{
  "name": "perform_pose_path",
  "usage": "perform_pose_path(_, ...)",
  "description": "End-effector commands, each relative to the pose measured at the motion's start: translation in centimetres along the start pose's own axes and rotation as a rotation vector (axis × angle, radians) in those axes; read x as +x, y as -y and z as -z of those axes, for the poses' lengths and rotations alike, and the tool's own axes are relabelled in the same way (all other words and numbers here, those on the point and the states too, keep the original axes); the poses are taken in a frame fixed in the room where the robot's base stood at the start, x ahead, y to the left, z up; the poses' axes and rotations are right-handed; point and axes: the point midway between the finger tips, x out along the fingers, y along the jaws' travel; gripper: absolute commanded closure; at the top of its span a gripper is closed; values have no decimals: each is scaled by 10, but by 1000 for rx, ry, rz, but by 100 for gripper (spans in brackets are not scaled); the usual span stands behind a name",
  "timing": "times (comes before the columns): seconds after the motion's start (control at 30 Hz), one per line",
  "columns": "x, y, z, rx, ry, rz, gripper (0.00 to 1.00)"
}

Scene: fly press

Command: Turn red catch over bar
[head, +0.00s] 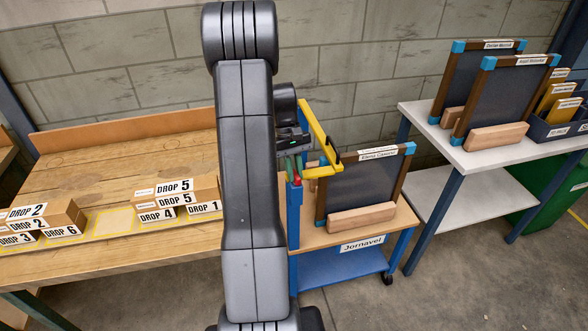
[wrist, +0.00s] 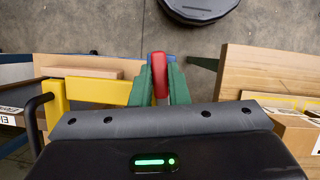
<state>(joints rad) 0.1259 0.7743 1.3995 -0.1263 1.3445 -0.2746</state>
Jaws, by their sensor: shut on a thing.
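The red catch (wrist: 159,74) stands upright between the two green fingers of my gripper (wrist: 160,85) in the wrist view. My gripper is shut on it. In the head view, my gripper (head: 293,166) is at the top of the blue post (head: 293,215), with a bit of red showing below the fingers. In the wrist view the yellow bar (wrist: 95,91) lies left of the fingers. The catch's angle to the bar is partly hidden.
A blue cart (head: 342,268) labelled Jornavel carries a framed board (head: 368,185) in a wooden block. A wooden bench (head: 130,155) with several DROP boxes is at left. A white table (head: 495,142) with framed boards is at right. Floor is open in front of the cart.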

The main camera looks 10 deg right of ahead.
Motion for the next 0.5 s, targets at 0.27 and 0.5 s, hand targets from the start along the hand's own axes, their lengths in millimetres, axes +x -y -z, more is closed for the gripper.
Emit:
perform_pose_path(0.27, -2, -2, 0, 123, -3, 49, 100)
perform_pose_path(0.5, -1, -2, 0, 164, -4, 66, 100)
